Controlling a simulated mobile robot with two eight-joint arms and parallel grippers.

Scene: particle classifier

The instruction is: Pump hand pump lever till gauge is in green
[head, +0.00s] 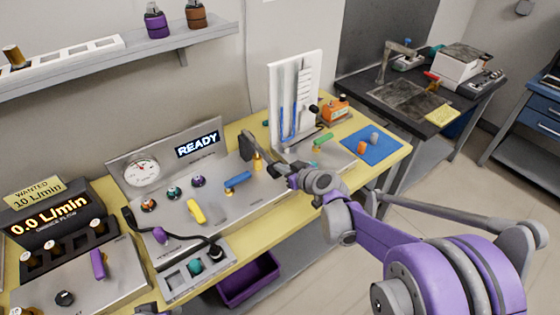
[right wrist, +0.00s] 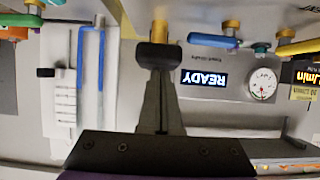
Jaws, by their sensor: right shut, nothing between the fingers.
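The round white gauge (head: 141,172) is set in the upright back panel, left of the lit READY display (head: 198,144). Its needle is too small to read against the coloured marks. It also shows in the right wrist view (right wrist: 263,84), upside down. My right gripper (head: 246,145) is shut and empty, with its dark tips above the right part of the metal panel. In the right wrist view the gold post (right wrist: 160,28) shows beyond the shut tips (right wrist: 158,56).
A blue handle (head: 238,180) and a yellow handle (head: 195,211) are on the panel. A white board (head: 296,70) with blue tubes stands to the right. A flow display (head: 50,212) reads 0.0 L/min at left. A purple bin (head: 249,279) sits below the bench.

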